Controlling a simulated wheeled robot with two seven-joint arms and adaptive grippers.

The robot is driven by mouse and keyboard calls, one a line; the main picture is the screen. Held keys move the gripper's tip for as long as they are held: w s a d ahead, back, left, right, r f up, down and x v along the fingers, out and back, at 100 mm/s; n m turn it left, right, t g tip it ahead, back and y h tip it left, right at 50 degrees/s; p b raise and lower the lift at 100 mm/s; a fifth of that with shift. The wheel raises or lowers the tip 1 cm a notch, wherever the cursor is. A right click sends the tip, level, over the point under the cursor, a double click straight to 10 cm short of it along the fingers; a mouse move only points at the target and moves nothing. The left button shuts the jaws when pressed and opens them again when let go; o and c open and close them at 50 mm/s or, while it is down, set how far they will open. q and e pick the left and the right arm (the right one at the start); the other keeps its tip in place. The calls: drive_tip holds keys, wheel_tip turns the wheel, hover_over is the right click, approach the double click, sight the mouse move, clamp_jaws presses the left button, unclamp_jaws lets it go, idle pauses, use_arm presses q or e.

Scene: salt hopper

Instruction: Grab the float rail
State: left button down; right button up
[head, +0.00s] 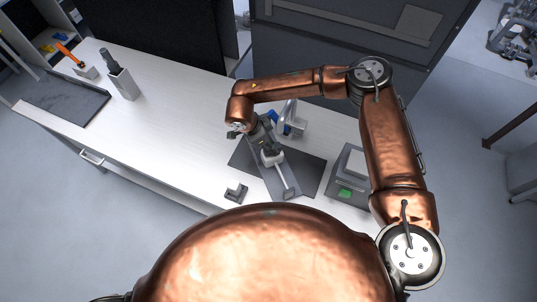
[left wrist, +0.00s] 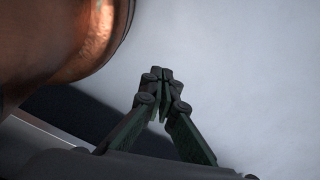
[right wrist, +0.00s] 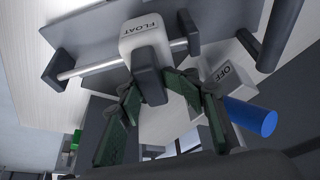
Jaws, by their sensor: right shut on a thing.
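The float rail is a thin metal rod (right wrist: 95,68) between dark end supports, carrying a white block marked FLOAT (right wrist: 144,37) with a dark grip tab (right wrist: 149,82). In the head view the white block (head: 272,158) and rod (head: 284,179) lie on a dark mat. My right gripper (right wrist: 152,80) is shut on the dark tab, its fingers on either side; the head view shows it (head: 269,148) just behind the block. My left gripper (left wrist: 161,76) is shut and empty over plain pale floor, outside the head view.
Beside the rail are a white block marked OFF (right wrist: 232,78) and a blue cylinder (right wrist: 250,117). A grey box with a green patch (head: 344,193) stands right of the mat (head: 307,174). A small dark bracket (head: 236,192) lies left. The table's middle left is clear.

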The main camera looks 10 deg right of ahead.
drive_tip(key=shift+w, duration=0.15)
drive_tip(key=shift+c, duration=0.8)
drive_tip(key=c, duration=0.5)
use_arm(q)
drive_tip(key=shift+s, duration=0.5)
use_arm(e)
clamp_jaws()
drive_tip(key=shift+r, duration=0.1)
